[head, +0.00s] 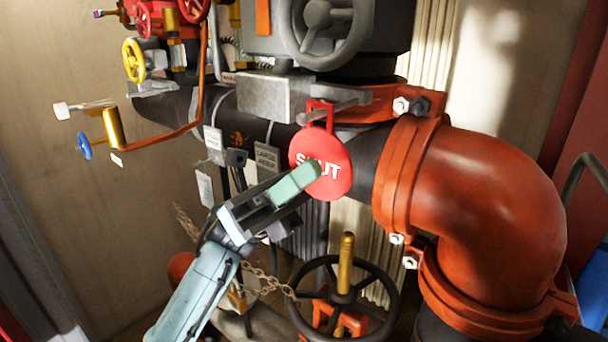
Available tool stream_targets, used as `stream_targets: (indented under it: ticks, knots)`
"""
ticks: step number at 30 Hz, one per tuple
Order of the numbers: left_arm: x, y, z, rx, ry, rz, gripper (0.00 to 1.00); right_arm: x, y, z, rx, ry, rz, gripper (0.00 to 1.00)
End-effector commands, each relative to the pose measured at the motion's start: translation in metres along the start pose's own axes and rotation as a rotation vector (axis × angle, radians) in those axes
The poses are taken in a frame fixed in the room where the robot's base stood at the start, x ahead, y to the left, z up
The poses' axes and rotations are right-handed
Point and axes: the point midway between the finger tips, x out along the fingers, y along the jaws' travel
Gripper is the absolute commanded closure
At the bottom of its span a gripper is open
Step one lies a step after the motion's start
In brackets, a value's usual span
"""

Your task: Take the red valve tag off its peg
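The red valve tag (335,172) is a round disc with white lettering, partly covered, that ends in "UT". A red loop at its top hangs on a grey peg (345,105) beside the orange flange. My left gripper (300,183) comes up from the lower left, and its pale green finger overlaps the left part of the disc. The second finger is not clearly visible, so I cannot tell whether the gripper is closed on the tag. My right gripper is not in view.
A large orange pipe elbow (485,215) fills the right side. A black handwheel (310,307) with a brass stem and a chain (262,285) sit below. A grey handwheel (323,14) is above. Small paper tags (267,158) hang left of the disc.

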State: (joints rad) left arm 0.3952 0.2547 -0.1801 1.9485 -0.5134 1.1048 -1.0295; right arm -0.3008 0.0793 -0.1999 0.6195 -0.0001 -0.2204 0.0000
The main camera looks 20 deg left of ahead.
Motion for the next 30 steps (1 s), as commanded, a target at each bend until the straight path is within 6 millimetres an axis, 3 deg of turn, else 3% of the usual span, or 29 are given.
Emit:
stream_targets:
  ticks: [8,30]
  knots:
    - [0.003,-0.001,0.003,0.002,0.001,0.000,1.00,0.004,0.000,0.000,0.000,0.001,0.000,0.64]
    - [0.002,-0.038,0.003,0.001,0.001,0.000,1.00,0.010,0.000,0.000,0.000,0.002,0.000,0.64]
